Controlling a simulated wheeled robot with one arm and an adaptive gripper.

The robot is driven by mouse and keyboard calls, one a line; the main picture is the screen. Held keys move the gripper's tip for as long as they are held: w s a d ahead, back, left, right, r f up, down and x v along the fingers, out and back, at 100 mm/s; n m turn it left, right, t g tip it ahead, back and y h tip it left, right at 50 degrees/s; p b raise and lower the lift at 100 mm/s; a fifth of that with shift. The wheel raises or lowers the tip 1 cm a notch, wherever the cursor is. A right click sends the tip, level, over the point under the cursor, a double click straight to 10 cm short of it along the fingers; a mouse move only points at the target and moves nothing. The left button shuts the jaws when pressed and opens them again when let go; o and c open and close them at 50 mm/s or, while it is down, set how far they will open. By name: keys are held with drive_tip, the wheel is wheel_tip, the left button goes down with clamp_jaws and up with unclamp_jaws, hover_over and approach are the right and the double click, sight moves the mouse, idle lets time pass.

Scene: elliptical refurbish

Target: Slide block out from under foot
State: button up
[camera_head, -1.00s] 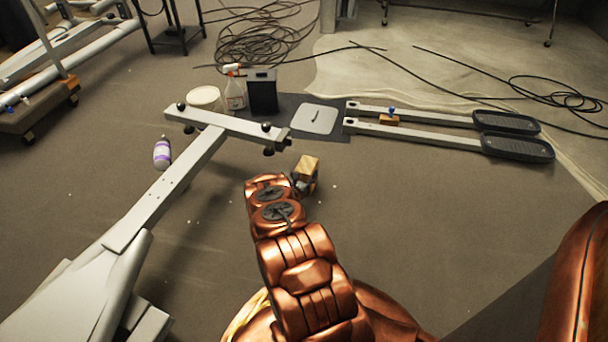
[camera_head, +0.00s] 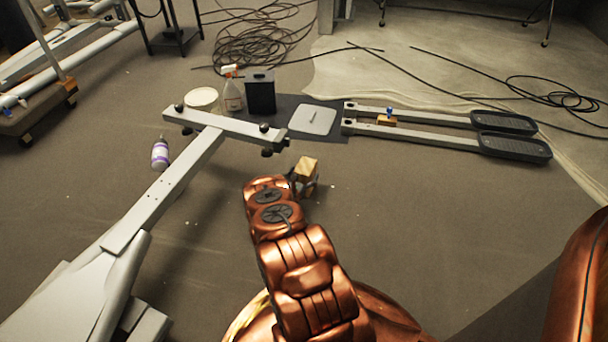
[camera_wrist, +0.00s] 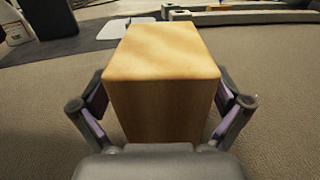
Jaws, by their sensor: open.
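A wooden block (camera_head: 306,168) stands on the floor just right of the elliptical's foot crossbar (camera_head: 225,126), apart from the foot at the bar's near end. In the wrist view the block (camera_wrist: 163,75) fills the middle, upright between the fingers. My gripper (camera_wrist: 161,112) is open, with one purple-padded finger on each side of the block and a visible gap at each side. In the head view my gripper (camera_head: 303,184) is partly hidden by my arm and the block. The crossbar has dark feet below its right end.
A purple-labelled bottle (camera_head: 160,155) lies or stands left of the frame beam; I cannot tell which. A white tub (camera_head: 201,98), spray bottle (camera_head: 232,95) and black box (camera_head: 261,92) stand behind the crossbar. Pedal arms (camera_head: 440,118) lie at the right. Floor right of the block is clear.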

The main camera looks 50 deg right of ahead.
drive_tip(key=shift+a, duration=0.1)
drive_tip(key=v, duration=1.1)
drive_tip(key=shift+a, duration=0.4)
drive_tip(key=shift+s, duration=0.1)
